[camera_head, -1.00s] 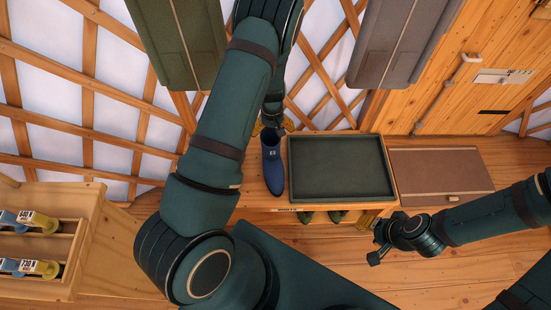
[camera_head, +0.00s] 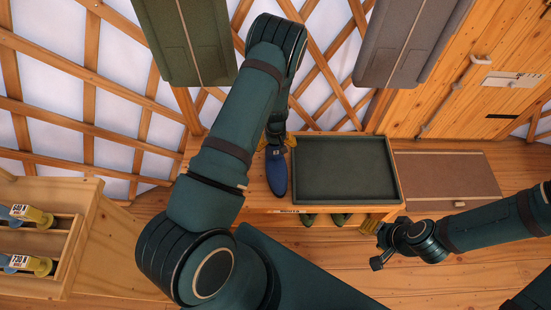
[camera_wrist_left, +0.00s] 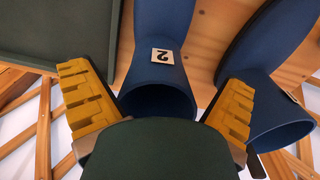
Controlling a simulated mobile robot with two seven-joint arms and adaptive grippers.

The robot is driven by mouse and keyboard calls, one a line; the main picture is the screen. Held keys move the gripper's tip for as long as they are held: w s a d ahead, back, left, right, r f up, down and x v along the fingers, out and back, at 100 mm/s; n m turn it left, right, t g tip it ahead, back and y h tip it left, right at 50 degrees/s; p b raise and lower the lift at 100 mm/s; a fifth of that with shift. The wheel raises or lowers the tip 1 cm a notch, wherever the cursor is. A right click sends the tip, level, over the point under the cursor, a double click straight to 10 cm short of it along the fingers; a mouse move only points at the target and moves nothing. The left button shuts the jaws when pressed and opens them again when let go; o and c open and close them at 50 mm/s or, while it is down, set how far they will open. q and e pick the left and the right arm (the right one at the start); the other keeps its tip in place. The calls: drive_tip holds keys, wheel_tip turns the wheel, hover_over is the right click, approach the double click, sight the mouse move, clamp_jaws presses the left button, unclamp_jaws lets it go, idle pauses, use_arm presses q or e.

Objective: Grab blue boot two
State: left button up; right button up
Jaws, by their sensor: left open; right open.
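Blue boot two, marked with a white "2" tag, shows in the left wrist view (camera_wrist_left: 158,75). Its open top lies between the spread yellow fingers of my left gripper (camera_wrist_left: 158,85), with no clear grip on it. My right gripper (camera_head: 373,243) is open and empty at the bench's lower right.
A dark green tray (camera_head: 345,198) sits on the bench right beside the boot. Green footwear (camera_head: 325,219) shows under the bench. A brown mat (camera_head: 447,180) lies further right. A wooden rack (camera_head: 82,215) with tagged blue and yellow items stands at left. A lattice wall (camera_head: 100,80) rises behind.

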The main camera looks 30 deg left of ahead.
use_arm(q)
drive_tip(key=shift+c, duration=0.3)
drive_tip(key=c, duration=1.1)
drive_tip(key=shift+r, duration=0.15)
